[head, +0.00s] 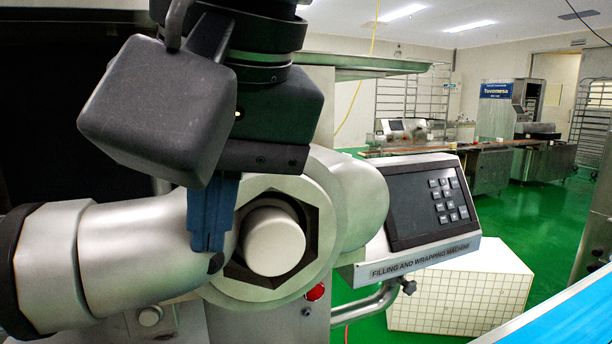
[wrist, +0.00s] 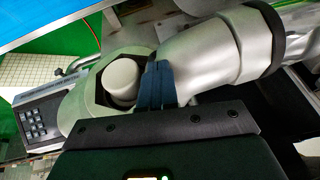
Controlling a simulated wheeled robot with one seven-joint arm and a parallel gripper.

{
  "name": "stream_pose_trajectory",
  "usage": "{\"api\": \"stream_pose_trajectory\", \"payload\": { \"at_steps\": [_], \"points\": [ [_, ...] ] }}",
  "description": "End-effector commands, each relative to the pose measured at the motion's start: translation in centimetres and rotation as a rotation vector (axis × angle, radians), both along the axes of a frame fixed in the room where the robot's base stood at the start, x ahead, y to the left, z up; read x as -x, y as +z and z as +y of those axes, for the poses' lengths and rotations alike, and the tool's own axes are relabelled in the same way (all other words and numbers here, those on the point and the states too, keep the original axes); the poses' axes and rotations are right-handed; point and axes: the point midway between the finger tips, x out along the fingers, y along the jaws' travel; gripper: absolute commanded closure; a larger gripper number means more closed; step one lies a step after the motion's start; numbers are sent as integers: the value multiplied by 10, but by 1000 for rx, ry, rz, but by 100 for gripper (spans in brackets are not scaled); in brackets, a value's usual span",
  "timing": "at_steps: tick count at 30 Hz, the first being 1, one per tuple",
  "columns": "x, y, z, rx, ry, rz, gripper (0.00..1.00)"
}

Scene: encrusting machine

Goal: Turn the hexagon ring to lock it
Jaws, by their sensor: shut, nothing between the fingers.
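The hexagon ring (head: 310,226) is a dark six-sided ring in the round silver front of the machine, around a white round plug (head: 275,243). In the wrist view the ring (wrist: 98,88) and the plug (wrist: 120,79) show just left of my fingers. My gripper (head: 208,246) has its two blue fingers together, pointing down, with nothing between them. In the head view the fingertips overlap the left edge of the ring and hide part of it. I cannot tell whether they touch it. My gripper also shows in the wrist view (wrist: 157,66).
A silver pipe (head: 130,245) runs left from the ring housing. A control panel (head: 425,207) labelled "Filling and Wrapping Machine" stands at right, with a red button (head: 315,292) below the housing. A white tiled block (head: 460,292) and a blue belt (head: 570,318) lie lower right.

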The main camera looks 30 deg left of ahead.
Motion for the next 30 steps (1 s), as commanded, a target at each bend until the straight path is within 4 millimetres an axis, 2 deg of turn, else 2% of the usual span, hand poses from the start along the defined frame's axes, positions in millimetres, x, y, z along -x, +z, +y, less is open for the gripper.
{"api": "stream_pose_trajectory", "payload": {
  "at_steps": [23, 30],
  "points": [
    [3, -4, 3, -1, -1, 1, 100],
    [-5, 12, 3, -2, 1, 2, 100]
  ]
}}
